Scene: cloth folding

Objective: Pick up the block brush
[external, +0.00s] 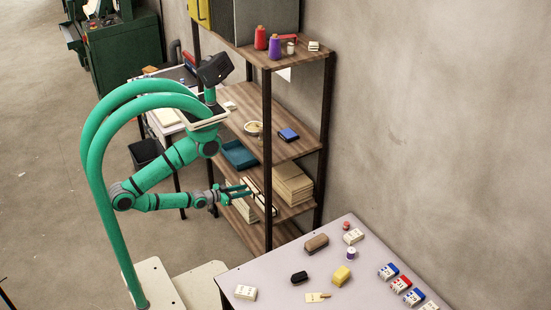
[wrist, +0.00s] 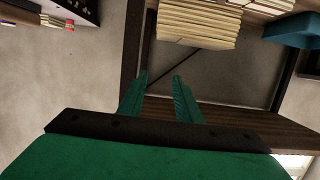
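A brown, rounded oblong block, which looks like the block brush (external: 317,243), lies near the back edge of the grey table (external: 275,275) in the external view. Its bristles cannot be made out. My gripper (external: 250,188) is in front of the shelf unit, well above and to the left of the table. It is apart from the brush. In the wrist view its two green fingers (wrist: 160,76) stand apart with nothing between them. The brush is not in the wrist view.
Near the brush lie a black object (external: 299,277), a yellow block (external: 341,275), a white block (external: 353,236) and a spool (external: 351,253). Several coloured boxes (external: 401,284) line the table's right side. The wooden shelf unit (external: 267,150) stands close beside my arm, with stacked boards (wrist: 197,22) on it.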

